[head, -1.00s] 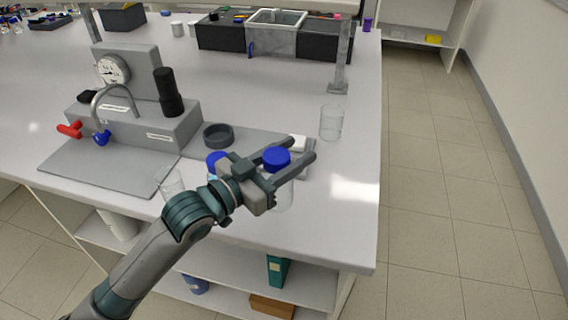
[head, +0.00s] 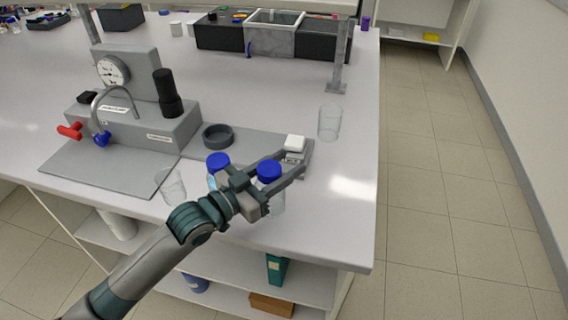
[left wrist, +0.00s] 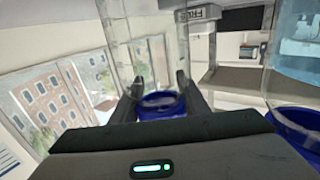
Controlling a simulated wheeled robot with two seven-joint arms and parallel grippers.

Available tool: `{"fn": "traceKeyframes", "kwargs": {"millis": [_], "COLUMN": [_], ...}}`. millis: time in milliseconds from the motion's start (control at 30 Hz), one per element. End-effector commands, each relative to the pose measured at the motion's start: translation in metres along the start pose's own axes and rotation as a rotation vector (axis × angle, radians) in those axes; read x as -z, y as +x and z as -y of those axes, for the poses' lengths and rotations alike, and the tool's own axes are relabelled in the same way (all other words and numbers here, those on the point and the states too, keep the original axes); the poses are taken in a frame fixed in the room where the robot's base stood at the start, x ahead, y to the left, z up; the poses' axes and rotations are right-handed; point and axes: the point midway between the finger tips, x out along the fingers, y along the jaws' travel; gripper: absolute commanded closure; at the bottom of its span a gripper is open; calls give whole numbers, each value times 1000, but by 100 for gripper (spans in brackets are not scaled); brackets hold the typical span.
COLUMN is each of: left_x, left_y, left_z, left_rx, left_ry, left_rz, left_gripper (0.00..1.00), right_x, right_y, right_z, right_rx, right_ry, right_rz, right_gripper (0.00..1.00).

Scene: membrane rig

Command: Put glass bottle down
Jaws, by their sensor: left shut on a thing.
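My left gripper (head: 286,166) is shut on a clear glass bottle (head: 277,200) with a blue cap (head: 269,171), near the front right of the bench. The bottle looks upright, its body partly hidden by the gripper. Whether its base touches the bench cannot be told. In the left wrist view, the held bottle's blue cap (left wrist: 161,104) sits between the fingers. A second blue-capped bottle (head: 218,161) stands just left of the gripper, partly hidden by it; in the left wrist view its light-blue contents (left wrist: 300,58) show at the right. My right gripper is out of view.
A glass beaker (head: 171,187) stands left of the arm, another beaker (head: 330,122) to the right. A grey rig (head: 140,125) with gauge and tap, a dark round dish (head: 217,136) and a small white-topped device (head: 294,145) lie behind. The bench's right front is clear.

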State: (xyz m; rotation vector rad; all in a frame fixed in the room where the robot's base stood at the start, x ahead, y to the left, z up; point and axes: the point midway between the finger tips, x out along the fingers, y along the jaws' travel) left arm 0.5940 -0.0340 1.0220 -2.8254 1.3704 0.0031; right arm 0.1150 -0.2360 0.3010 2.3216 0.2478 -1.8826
Motion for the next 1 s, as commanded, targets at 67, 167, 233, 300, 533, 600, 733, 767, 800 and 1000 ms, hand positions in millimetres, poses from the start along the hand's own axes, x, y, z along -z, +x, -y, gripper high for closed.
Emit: {"fn": "traceKeyframes", "kwargs": {"millis": [67, 167, 233, 300, 533, 600, 733, 767, 800, 1000], "left_x": [-2, -2, -2, -2, -5, -5, -5, -5, -5, -3], "left_y": [0, 0, 0, 0, 0, 0, 0, 0, 0, 0], "left_z": [0, 0, 0, 0, 0, 0, 0, 0, 0, 0], "left_rx": [-1, -1, -1, -1, -1, -1, -1, -1, -1, -1], "left_ry": [0, 1, 0, 0, 0, 0, 0, 0, 0, 0], "left_rz": [-3, -4, -4, -4, -2, -2, -2, -2, -2, -2], "left_gripper": [87, 87, 87, 87, 54, 40, 40, 40, 40, 40], "right_x": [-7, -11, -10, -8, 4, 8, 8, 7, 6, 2], "right_y": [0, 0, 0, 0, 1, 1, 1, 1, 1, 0], "right_z": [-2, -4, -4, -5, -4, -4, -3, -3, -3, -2], "right_rx": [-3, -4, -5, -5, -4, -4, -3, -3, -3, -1], "right_ry": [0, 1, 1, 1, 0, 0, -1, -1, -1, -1], "right_rz": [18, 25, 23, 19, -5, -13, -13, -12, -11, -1], "right_gripper": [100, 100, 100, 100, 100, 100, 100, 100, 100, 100]}}
